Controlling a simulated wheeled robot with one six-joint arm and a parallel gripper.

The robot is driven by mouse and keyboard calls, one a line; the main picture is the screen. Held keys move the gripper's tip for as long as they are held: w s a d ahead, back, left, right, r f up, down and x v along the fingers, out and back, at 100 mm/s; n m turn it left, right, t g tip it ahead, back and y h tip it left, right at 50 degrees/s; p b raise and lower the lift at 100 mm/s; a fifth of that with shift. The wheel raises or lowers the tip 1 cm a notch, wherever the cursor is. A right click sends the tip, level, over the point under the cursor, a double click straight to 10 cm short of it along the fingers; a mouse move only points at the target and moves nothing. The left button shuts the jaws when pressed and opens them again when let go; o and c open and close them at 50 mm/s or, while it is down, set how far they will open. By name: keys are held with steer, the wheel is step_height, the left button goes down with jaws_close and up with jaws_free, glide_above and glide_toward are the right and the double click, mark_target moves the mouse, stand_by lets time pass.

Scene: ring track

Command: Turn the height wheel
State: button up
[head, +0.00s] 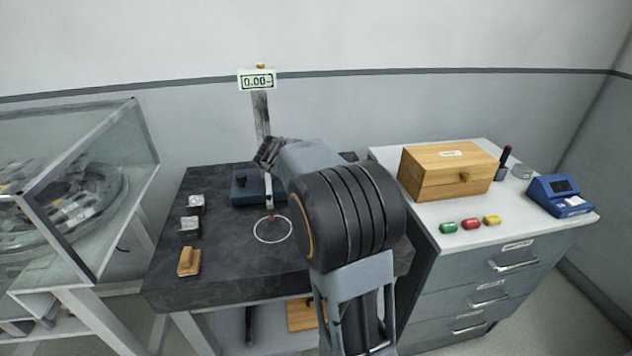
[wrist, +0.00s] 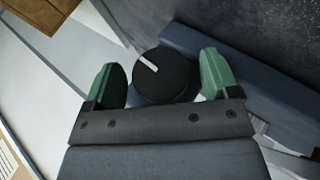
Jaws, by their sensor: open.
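The black height wheel (wrist: 166,84) has a white pointer line and shows in the wrist view. My gripper (wrist: 162,79) is open, with one green fingertip on each side of the wheel. I cannot tell whether either fingertip touches it. In the head view, my gripper (head: 267,152) is at the upright grey column (head: 261,112) of the height gauge. The wheel is hidden there behind my arm. The display (head: 257,80) on top of the column reads 0.00. The gauge's dark blue base (head: 246,190) stands on the dark table.
The dark table (head: 215,262) holds a drawn white ring (head: 273,229), two small metal blocks (head: 190,228) and a wooden block (head: 189,262) at left. On the right cabinet are a wooden box (head: 447,175), several coloured pieces and a blue device (head: 558,195). A glass case (head: 75,185) stands left.

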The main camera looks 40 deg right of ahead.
steer(key=v, duration=1.3)
steer(key=shift+p, duration=0.45)
steer(key=shift+s, duration=0.1)
